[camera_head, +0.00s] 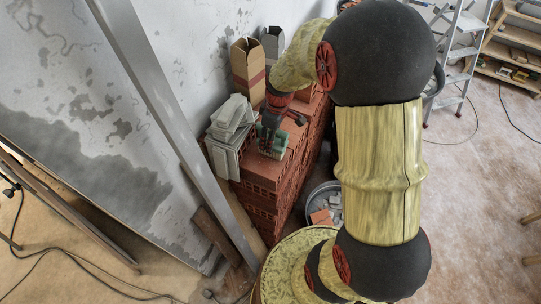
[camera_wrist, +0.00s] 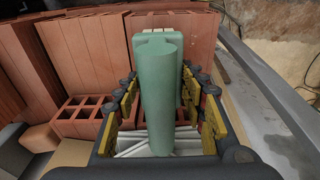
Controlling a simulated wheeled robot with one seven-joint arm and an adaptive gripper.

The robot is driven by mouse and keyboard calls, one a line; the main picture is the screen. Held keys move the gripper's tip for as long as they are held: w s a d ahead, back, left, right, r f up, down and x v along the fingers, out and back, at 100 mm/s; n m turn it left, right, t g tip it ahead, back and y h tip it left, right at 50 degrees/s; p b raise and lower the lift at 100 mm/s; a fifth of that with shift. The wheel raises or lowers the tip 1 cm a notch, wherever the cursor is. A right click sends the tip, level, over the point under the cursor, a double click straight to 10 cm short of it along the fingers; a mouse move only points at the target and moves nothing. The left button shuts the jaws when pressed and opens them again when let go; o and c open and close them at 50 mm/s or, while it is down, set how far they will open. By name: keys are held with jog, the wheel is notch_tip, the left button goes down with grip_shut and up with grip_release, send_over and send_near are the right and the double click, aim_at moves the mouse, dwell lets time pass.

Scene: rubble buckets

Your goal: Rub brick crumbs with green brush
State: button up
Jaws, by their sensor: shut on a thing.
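The green brush shows in the wrist view (camera_wrist: 157,95), its handle lying lengthwise between the yellow-padded fingers of my gripper (camera_wrist: 158,88). Its wider green head and a cream strip point toward the top of that view. In the head view the green brush (camera_head: 271,147) is small at my gripper (camera_head: 270,128), over the top of the red brick stack (camera_head: 262,207). My gripper is shut on the brush. I cannot tell whether the bristles touch the bricks. I cannot make out brick crumbs on the stack; my gripper and the brush hide part of its top.
Pale grey blocks (camera_head: 229,137) lie left of my gripper. An open cardboard box (camera_head: 248,73) stands behind it, near the wall. A metal bucket (camera_head: 324,203) with rubble is right of the stack. A grey beam (camera_head: 165,105) slants past on the left. Floor at right is mostly clear.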

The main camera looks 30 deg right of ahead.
jog(key=w+d, duration=0.2)
jog(key=shift+d, duration=0.35)
jog(key=shift+s, duration=0.1)
jog(key=shift+r, duration=0.15)
jog(key=shift+r+p, duration=1.25)
jog(key=shift+r, duration=0.7)
